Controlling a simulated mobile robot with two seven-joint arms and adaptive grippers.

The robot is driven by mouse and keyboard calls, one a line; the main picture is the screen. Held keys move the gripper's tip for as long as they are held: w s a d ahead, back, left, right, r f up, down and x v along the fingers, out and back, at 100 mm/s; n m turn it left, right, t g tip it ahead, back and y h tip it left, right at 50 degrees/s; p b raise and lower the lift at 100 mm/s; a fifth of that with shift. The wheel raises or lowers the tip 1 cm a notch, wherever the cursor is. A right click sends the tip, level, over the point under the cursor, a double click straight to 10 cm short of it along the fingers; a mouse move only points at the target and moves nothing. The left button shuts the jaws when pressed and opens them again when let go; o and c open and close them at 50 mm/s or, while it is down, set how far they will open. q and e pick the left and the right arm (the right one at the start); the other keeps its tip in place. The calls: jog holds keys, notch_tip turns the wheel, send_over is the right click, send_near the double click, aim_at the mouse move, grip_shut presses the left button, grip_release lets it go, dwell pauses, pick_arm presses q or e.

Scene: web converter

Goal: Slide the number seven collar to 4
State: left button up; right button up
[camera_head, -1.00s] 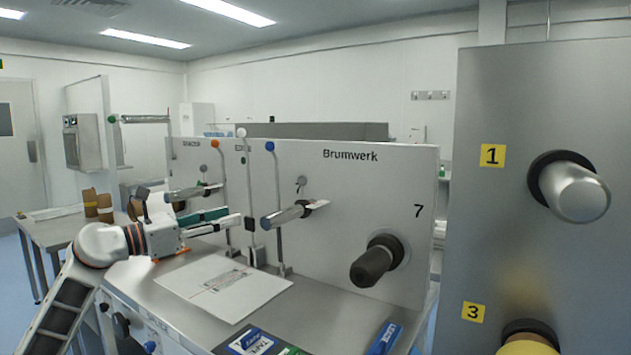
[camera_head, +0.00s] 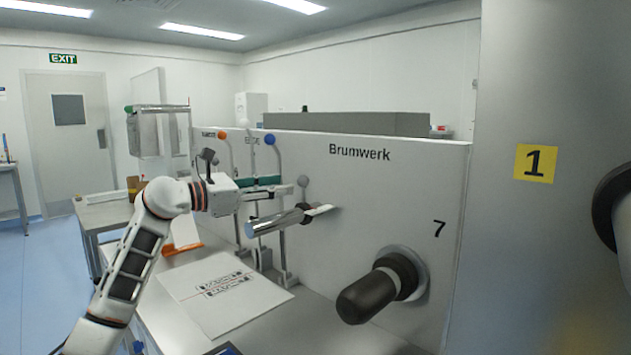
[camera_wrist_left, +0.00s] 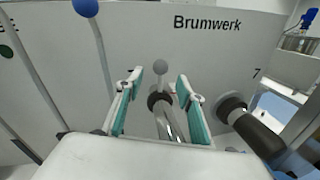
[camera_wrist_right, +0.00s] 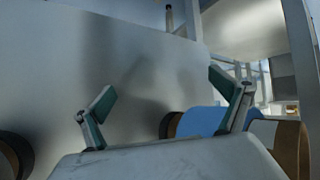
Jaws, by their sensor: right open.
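The panel marked Brumwerk carries a black spindle (camera_head: 372,292) with a grey round base, below a printed 7 (camera_head: 439,229). I cannot tell for sure which part is the collar, and no scale is readable. My left gripper (camera_head: 284,187) is open and empty by the silver shaft; in the left wrist view the shaft and a dark ring (camera_wrist_left: 158,98) show between its fingers. My right gripper (camera_wrist_right: 162,82) is open and empty.
A grey metal panel with a yellow 1 sign (camera_head: 535,163) and a dark spindle base stands at right. Rods with orange and blue balls (camera_head: 270,139) rise left of the shaft. A printed sheet (camera_head: 225,292) lies on the table. A blue roll (camera_wrist_right: 203,120) is near my right gripper.

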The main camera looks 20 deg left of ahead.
aim_at(298, 182)
pick_arm(q)
jog(key=shift+p+x, duration=0.45)
jog(key=shift+x, duration=3.3)
jog(key=shift+d, duration=0.1)
jog(key=shift+s, duration=0.1)
grip_shut()
